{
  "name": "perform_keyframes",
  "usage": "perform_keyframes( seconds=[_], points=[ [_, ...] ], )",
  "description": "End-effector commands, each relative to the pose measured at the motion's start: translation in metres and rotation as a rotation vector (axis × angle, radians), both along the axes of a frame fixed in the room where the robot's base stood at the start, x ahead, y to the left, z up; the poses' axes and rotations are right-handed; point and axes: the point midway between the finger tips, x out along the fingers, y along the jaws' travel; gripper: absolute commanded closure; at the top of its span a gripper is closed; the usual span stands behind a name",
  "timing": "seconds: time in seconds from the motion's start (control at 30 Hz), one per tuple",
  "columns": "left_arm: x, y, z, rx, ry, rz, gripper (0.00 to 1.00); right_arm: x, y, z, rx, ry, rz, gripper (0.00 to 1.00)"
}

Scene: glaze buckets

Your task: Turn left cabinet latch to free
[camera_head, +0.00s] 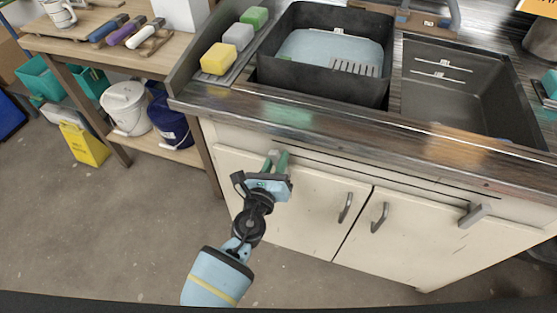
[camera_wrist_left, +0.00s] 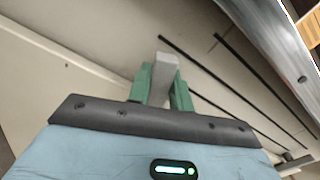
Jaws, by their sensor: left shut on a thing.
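My left gripper (camera_head: 277,161) is at the upper part of the left cabinet door (camera_head: 310,196), under the sink counter. In the left wrist view its two green fingers (camera_wrist_left: 164,88) are closed on the grey left cabinet latch (camera_wrist_left: 164,65), one finger on each side. In the head view the latch is mostly hidden by the fingers. The right cabinet door (camera_head: 390,245) carries a similar grey latch (camera_head: 474,215), which sits tilted near its top edge. My right gripper is not in view.
The metal counter edge (camera_head: 350,142) overhangs above my left gripper. Door handles (camera_head: 345,207) and (camera_head: 379,217) stick out near the middle seam. A wooden shelf (camera_head: 165,62) with a white bucket (camera_head: 126,107) and a blue bucket (camera_head: 171,123) stands left. The floor in front is clear.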

Motion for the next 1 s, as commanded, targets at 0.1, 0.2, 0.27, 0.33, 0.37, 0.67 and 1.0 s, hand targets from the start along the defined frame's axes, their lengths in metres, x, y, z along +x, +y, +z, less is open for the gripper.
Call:
perform_keyframes(
  seconds=[0.1,0.2,0.27,0.33,0.37,0.67,1.0],
  points=[
    [-0.0001,0.0016,-0.0034,-0.075,0.028,0.0,1.0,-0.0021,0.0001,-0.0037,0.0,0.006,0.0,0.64],
    [0.0002,0.0026,-0.0036,-0.131,0.045,0.0,1.0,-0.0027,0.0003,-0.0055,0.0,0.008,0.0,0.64],
    [0.0005,0.003,-0.0035,-0.157,0.053,0.0,1.0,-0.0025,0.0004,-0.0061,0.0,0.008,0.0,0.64],
    [0.0006,0.0035,-0.0036,-0.184,0.062,0.0,1.0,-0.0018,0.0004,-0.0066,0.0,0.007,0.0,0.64],
    [0.0007,0.0036,-0.0037,-0.193,0.065,0.0,1.0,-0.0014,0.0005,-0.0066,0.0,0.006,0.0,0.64],
    [0.0011,0.0042,-0.0037,-0.24,0.08,0.0,1.0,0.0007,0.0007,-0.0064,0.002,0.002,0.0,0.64],
    [0.001,0.0043,-0.0037,-0.24,0.08,0.0,0.77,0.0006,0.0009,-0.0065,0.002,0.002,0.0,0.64]
  ],
)
